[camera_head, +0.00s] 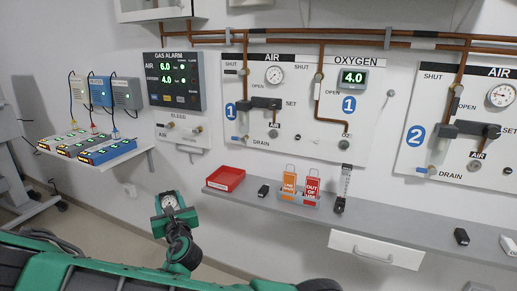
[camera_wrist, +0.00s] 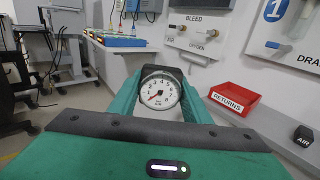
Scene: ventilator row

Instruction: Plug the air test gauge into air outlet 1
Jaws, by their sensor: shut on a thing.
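The air test gauge (camera_head: 170,203), a round white dial with a dark rim, is held between the green fingers of my gripper (camera_head: 168,212), low in front of the wall. In the wrist view the gauge (camera_wrist: 159,93) faces the camera between both fingers, its red needle pointing low left. Its plug end is hidden there. Air outlet 1 (camera_head: 273,134) is a small round fitting under an AIR label on wall panel 1 (camera_head: 300,125). It is up and right of my gripper, well apart from the gauge, and nothing visible is plugged into it.
A grey shelf (camera_head: 385,222) runs below the panels, with a red RETURNS tray (camera_head: 225,178), orange and red tags (camera_head: 300,184) and small black AIR blocks. Panel 2 (camera_head: 463,120) is at right. A side shelf with battery-like units (camera_head: 88,147) is at left.

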